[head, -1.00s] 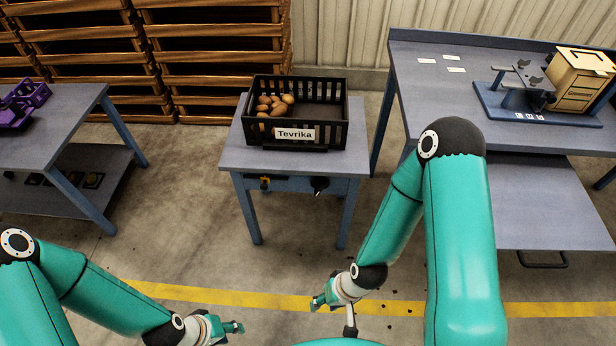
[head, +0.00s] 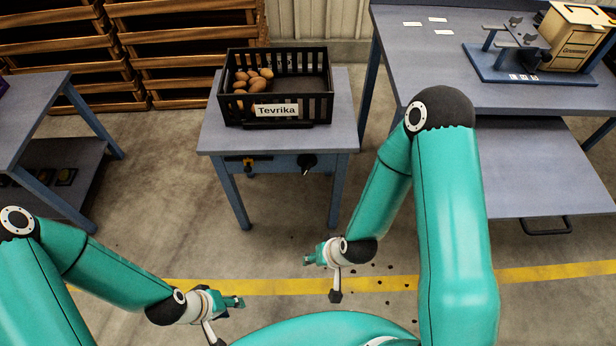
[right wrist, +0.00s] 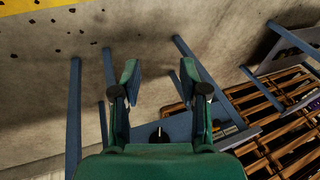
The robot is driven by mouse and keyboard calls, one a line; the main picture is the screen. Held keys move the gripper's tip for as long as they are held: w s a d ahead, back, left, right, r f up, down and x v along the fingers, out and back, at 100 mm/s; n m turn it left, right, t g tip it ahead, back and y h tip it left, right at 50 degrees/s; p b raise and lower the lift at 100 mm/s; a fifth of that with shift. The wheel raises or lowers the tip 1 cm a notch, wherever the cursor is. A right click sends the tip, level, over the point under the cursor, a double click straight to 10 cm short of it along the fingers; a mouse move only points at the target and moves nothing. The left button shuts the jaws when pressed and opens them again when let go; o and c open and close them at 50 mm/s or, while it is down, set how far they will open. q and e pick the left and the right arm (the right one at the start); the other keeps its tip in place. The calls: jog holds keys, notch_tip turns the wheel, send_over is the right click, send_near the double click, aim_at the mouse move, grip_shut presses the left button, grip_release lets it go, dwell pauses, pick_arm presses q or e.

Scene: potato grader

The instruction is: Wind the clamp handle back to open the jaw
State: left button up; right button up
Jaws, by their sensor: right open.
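No clamp jaw or winding handle can be made out for certain. A blue stand with upright posts and dark angled plates (head: 516,37) is on the right bench; I cannot tell whether it is a clamp. A black knob (head: 307,161) is on the front of the small middle table; a dark knob with a pale mark (right wrist: 159,135) shows in the right wrist view. My right gripper (head: 308,258) is above the floor in front of that table; its fingers (right wrist: 159,76) are apart and empty. My left gripper (head: 238,302) is lower left, away from the tables, its fingers too small to read.
A black crate (head: 290,111) labelled Tevrika, holding several potatoes, stands on the small table (head: 222,138). The right bench (head: 450,70) carries white cards and a wooden box (head: 572,38).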

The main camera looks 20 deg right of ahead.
jog(key=w+f+m+t+h+b, duration=0.1)
jog(key=w+f+t+b, duration=0.2)
jog(key=w+f+b, duration=0.35)
jog(key=m+t+h+b, duration=0.4)
jog(key=t+h+b, duration=0.5)
jog(key=b, duration=1.4)
send_near(308, 171)
pick_arm(q)
notch_tip(308, 171, down, 34)
jog(key=b, duration=0.1)
jog(key=shift+b, duration=0.35)
pick_arm(e)
jog(key=w+d, duration=0.1)
jog(key=w, duration=0.2)
jog(key=w+d+t+y, duration=0.1)
jog(key=w, duration=0.2)
jog(key=w+d+f+t, duration=0.1)
jog(key=w, duration=0.2)
jog(key=shift+d+y, duration=0.4)
jog(key=shift+c, duration=0.4)
grip_shut()
jog(key=shift+d+n, duration=0.1)
jog(key=shift+n, duration=0.2)
